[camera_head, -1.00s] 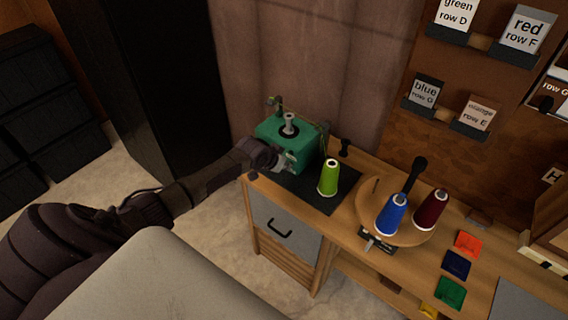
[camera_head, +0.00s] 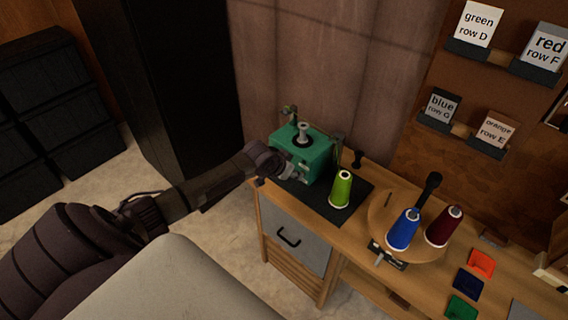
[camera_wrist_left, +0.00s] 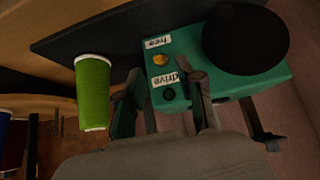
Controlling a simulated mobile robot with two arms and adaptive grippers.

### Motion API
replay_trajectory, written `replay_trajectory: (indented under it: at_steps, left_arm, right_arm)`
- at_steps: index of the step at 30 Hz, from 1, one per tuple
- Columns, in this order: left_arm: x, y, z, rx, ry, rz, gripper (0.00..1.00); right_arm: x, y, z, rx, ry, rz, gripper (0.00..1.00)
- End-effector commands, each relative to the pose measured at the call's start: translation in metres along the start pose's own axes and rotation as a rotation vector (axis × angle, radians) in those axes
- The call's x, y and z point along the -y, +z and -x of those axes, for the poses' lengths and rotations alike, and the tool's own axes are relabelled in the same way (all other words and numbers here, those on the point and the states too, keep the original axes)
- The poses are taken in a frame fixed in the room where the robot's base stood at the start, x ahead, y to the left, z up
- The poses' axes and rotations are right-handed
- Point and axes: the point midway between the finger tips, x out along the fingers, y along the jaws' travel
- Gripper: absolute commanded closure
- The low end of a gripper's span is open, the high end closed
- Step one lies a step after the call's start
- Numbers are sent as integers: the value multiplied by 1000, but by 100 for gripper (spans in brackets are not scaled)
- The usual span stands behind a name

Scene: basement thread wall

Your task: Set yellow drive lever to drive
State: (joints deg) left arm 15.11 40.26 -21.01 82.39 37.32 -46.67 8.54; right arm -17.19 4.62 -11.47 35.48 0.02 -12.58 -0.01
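A green machine box (camera_head: 312,158) stands at the left end of the workbench. In the left wrist view its face (camera_wrist_left: 225,84) carries a "free" label (camera_wrist_left: 157,42) and a "drive" label (camera_wrist_left: 165,80). The yellow lever (camera_wrist_left: 160,60) shows as a small yellow knob between the two labels, beside "free". A dark round spot (camera_wrist_left: 168,94) sits beside "drive". My left gripper (camera_head: 290,172) is at the front of the box. In the wrist view its fingers (camera_wrist_left: 163,84) are spread around the "drive" label, with nothing between them. Contact with the lever cannot be told. My right gripper is not in view.
A lime green cone (camera_head: 341,188) stands on the dark mat (camera_head: 322,206) just right of my gripper. Blue (camera_head: 403,230) and dark red (camera_head: 444,226) cones stand on a round wooden turntable (camera_head: 380,216). Coloured squares lie farther right.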

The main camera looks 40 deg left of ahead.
Motion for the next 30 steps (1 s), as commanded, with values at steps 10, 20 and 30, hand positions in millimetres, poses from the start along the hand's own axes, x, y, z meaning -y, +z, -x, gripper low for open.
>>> replay_trajectory:
  at_steps: [10, 20, 30]
  left_arm:
    - [1, 1, 68, 1, -2, -2, 62]
    - [0, 0, 84, 1, -1, 0, 62]
    - [0, 0, 84, 0, -1, 0, 62]
  right_arm:
    - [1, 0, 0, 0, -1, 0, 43]
    - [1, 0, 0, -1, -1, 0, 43]
    - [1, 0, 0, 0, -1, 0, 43]
